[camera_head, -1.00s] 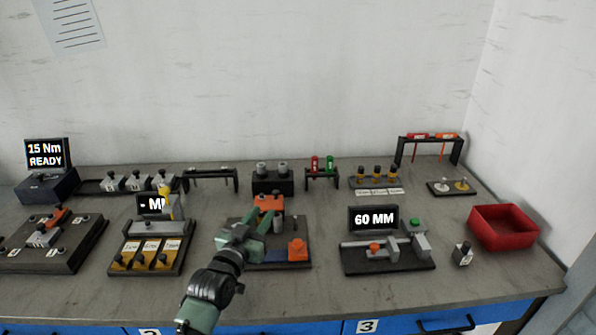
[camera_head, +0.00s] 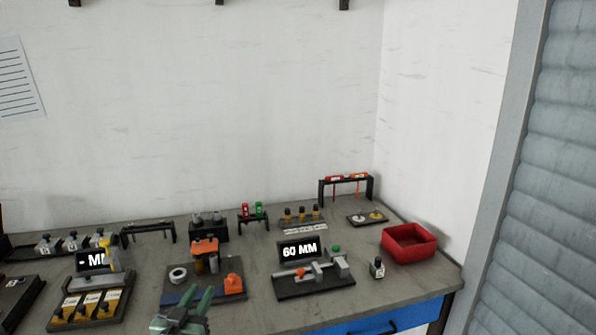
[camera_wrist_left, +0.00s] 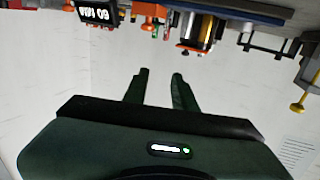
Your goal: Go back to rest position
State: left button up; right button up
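My left gripper (camera_head: 195,302) shows at the bottom of the head view, in front of the dark fixture board (camera_head: 240,293) with the orange-topped press (camera_head: 205,247). In the left wrist view its two green fingers (camera_wrist_left: 157,75) stand apart with nothing between them, so it is open and empty. The wrist view is upside down, and the fixture's metal cylinder (camera_wrist_left: 203,32) shows beyond the fingertips, apart from them. My right gripper is in neither view.
The grey bench (camera_head: 370,300) also holds the 60 MM gauge (camera_head: 300,251), a red bin (camera_head: 409,243), a small dark block (camera_head: 377,268) and a rack with red and orange tools (camera_head: 347,182). A white ring (camera_head: 178,275) lies on the fixture board. A shutter stands at right.

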pick_arm(q)
jog(key=s+f, duration=0.1)
jog(key=s+d+f+g, duration=0.1)
jog(key=f, duration=0.1)
jog(key=s+f+g, duration=0.1)
jog(key=shift+d+f, duration=0.2)
jog(key=shift+f, duration=0.15)
jog(key=s+d+f+m+g, duration=0.15)
jog(key=s+f+g, duration=0.5)
jog(key=s, duration=0.65)
jog(key=s+f+g+y, duration=0.1)
jog(key=s+f+g, duration=0.2)
jog(key=s, duration=0.9)
jog(key=s+f+g+y, duration=0.1)
jog(key=s+f+g, duration=0.2)
jog(key=s, duration=0.8)
notch_tip(320, 180, down, 26)
jog(key=s, duration=0.2)
jog(key=s+a+f+g, duration=0.2)
jog(key=s+a+f, duration=0.1)
jog(key=s+f, duration=1.2)
jog(key=shift+s+a+f, duration=0.15)
jog(key=shift+s+f, duration=0.15)
jog(key=shift+s, duration=0.55)
jog(key=shift+n, duration=0.25)
